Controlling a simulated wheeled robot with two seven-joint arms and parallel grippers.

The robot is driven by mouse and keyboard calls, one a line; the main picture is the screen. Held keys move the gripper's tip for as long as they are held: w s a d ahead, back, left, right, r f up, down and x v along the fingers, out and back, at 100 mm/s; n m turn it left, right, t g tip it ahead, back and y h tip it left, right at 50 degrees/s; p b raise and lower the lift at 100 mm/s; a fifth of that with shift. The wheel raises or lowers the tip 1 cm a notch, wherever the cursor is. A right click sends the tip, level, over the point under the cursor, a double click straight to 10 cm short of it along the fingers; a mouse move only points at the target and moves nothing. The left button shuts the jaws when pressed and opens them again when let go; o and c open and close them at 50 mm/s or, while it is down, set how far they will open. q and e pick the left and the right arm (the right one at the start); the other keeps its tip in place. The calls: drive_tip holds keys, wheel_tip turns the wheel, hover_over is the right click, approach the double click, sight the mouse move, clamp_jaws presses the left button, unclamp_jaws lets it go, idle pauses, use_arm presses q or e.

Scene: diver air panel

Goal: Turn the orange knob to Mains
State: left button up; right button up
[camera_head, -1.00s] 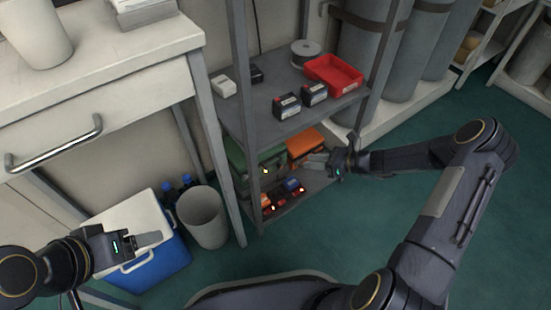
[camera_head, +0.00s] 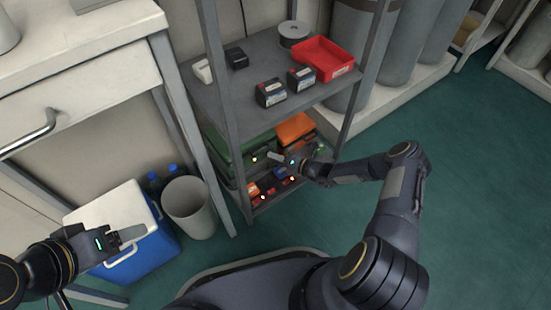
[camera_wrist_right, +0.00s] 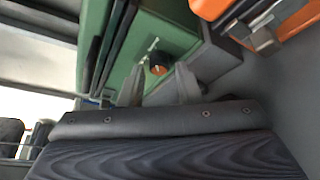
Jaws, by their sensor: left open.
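The orange knob (camera_wrist_right: 158,69), with a dark side, sits on the green panel case (camera_wrist_right: 170,35) in the right wrist view. White lines are marked on the panel beside it; I cannot read any label. In the head view the green case (camera_head: 232,147) stands on the lower shelf and the knob cannot be made out. My right gripper (camera_wrist_right: 159,78) is open, its two fingertips apart, with the knob showing between them; contact cannot be told. It also shows in the head view (camera_head: 273,156), in front of the case. My left gripper (camera_head: 132,234) is open and empty near the cooler.
The upper shelf (camera_head: 225,95) overhangs the case, with a red bin (camera_head: 322,60) and dark boxes on it. An orange case (camera_head: 295,130) stands right of the green one; small red and blue items lie in front. A cooler (camera_head: 110,208) and a grey bin (camera_head: 190,210) stand left.

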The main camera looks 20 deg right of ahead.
drive_tip(key=shift+w+a, duration=0.25)
drive_tip(key=shift+w, duration=0.05)
clamp_jaws()
drive_tip(key=shift+s+a+r+n+t+h+p, duration=0.1)
drive_tip(key=shift+a+n+t+h+p, duration=0.2)
drive_tip(key=shift+n+h+p, duration=2)
drive_tip(key=shift+s+a+n+t+h+p, duration=0.15)
drive_tip(key=shift+n+t+h+p, duration=0.4)
drive_tip(key=shift+n+p, duration=1.95)
drive_tip(key=shift+a+r+n+t+h+p, duration=0.2)
drive_tip(key=shift+n+h+p, duration=1.2)
drive_tip(key=shift+p, duration=2.2)
drive_tip(key=shift+f+m+h, duration=0.1)
drive_tip(key=shift+m+h, duration=0.2)
drive_tip(key=shift+h, duration=0.05)
